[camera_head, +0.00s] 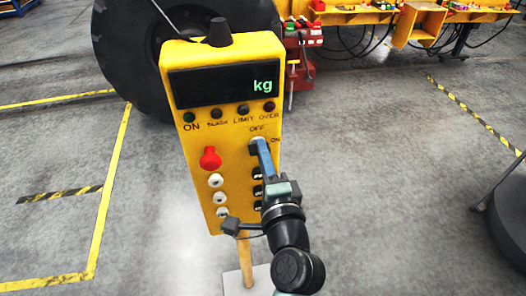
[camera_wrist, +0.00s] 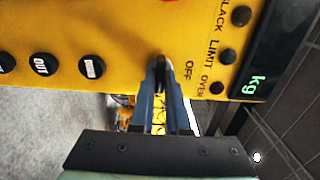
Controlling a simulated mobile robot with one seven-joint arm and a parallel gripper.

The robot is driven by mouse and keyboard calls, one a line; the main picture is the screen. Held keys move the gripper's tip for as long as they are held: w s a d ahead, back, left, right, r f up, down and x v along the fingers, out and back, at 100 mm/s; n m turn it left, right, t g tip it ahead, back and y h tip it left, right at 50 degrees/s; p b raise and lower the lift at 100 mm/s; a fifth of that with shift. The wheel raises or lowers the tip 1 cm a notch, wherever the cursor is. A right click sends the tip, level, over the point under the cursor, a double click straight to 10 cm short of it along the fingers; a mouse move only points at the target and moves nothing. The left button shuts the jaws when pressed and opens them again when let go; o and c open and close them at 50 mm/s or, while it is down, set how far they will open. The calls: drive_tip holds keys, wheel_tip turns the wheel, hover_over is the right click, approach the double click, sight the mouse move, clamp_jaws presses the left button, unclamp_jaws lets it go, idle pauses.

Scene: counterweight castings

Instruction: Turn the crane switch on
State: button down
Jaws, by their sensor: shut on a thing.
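A yellow crane control box (camera_head: 232,150) stands on a post, with a dark display (camera_head: 222,84) reading "kg". The crane switch (camera_wrist: 158,66) is a small dark knob on its face.
A red knob (camera_head: 210,158) and several white buttons (camera_head: 215,181) sit left of my gripper. Black buttons (camera_wrist: 92,66) lie close below the switch on the panel. A large tyre (camera_head: 130,50) stands behind the box. The floor to the right is mostly clear.

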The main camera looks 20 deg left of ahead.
drive_tip(key=c, duration=0.9)
unclamp_jaws()
drive_tip(key=shift+s, duration=0.1)
drive_tip(key=b+v, duration=0.4)
drive_tip(key=v, duration=0.9)
drive_tip(key=shift+b, duration=0.4)
